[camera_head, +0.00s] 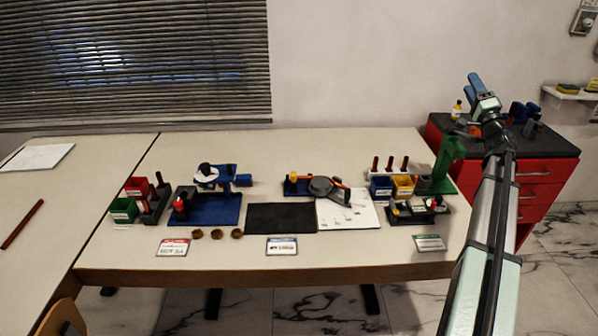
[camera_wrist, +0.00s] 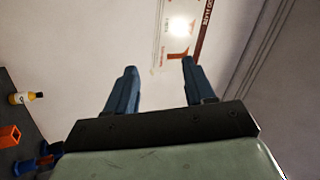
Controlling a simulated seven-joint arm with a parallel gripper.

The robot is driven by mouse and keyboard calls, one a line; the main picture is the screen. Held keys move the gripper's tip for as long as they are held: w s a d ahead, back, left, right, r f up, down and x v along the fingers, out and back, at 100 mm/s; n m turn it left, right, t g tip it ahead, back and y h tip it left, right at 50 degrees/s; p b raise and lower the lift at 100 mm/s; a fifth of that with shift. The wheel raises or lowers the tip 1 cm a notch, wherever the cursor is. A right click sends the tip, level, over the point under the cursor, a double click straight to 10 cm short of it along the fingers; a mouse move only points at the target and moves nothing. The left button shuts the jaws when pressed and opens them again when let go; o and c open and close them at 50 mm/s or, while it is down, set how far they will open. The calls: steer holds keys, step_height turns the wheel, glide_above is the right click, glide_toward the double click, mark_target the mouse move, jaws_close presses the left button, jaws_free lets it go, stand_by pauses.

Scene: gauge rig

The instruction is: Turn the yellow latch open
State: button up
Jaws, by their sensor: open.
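My gripper (camera_head: 475,84) is raised high at the right, above the red cabinet and far from the blue base. In the wrist view my gripper (camera_wrist: 158,66) is open and empty, with its two blue fingers apart before a pale wall.
Red, green, blue and yellow bins stand on the table, including a yellow bin (camera_head: 403,186) at right. A green upright stand (camera_head: 444,165) rises at the table's right end. A black mat (camera_head: 281,218) lies at the middle front. The red cabinet (camera_head: 540,178) stands at right.

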steer(key=w+a+n+g+y, duration=0.35)
steer(key=a+n+y, duration=0.25)
steer(key=a, duration=0.6)
steer(key=n+g+h, duration=0.9)
steer(key=n+g, duration=0.6)
steer(key=g, duration=0.5)
glide_above(293, 174)
step_height(293, 174, down, 19)
step_height(293, 174, down, 13)
steer(key=shift+d+f, duration=0.1)
steer(key=shift+c, duration=0.4)
jaws_close()
